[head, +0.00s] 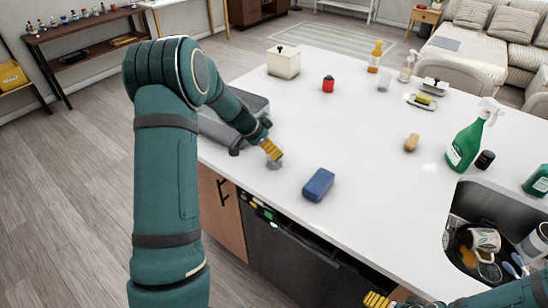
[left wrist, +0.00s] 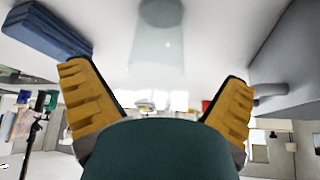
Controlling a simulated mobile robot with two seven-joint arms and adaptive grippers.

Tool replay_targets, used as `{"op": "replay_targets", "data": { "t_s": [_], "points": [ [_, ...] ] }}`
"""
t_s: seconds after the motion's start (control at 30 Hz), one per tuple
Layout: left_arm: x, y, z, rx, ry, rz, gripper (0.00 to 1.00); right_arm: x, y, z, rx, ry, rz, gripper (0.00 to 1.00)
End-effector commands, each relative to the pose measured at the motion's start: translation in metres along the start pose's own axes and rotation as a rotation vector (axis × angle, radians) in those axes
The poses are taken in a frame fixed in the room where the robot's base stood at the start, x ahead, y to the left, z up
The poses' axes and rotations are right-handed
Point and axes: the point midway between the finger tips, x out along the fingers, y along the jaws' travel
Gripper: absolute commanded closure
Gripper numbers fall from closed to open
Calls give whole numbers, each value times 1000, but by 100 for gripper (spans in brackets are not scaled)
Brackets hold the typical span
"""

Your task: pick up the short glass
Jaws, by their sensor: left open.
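A short clear glass (head: 274,163) stands on the white countertop, right at the tips of my left gripper (head: 268,149). In the left wrist view, which is upside down, the glass (left wrist: 158,42) appears faint and see-through, ahead of and centred between the two spread yellow fingers. My left gripper (left wrist: 160,100) is open, with nothing held between its fingers. In the head view the fingers partly hide the glass. My right gripper (head: 378,300) shows only yellow finger parts at the bottom edge, so its opening is unclear. Another clear glass (head: 384,81) stands farther back.
A blue sponge (head: 318,185) lies right of the near glass. A sink (head: 480,205) with dishes is at right.

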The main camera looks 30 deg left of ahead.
Motion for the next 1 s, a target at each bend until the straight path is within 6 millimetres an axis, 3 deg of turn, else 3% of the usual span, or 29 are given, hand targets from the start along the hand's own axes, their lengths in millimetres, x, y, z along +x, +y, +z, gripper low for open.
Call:
{"op": "replay_targets", "data": {
  "t_s": [0.3, 0.6, 0.63, 0.67, 0.83, 1.0],
  "points": [
    [42, 4, -2, 1, -2, 1, 0, -4, -2, -1, 0, 0, -1, 3],
    [48, 4, -2, 1, -1, 0, 0, -4, -1, 0, 0, 0, -1, 3],
    [48, 4, -2, 0, -1, 0, 4, -4, -1, 0, 0, 0, -1, 3],
    [48, 4, -2, 1, -1, 0, 14, -4, -1, 0, 0, 0, -1, 3],
    [48, 4, -2, 0, -1, 0, 74, -4, -1, 0, 0, 0, -1, 3],
    [48, 4, -2, 1, -1, 0, 78, -4, -1, 0, 0, 0, -1, 3]
  ]
}}
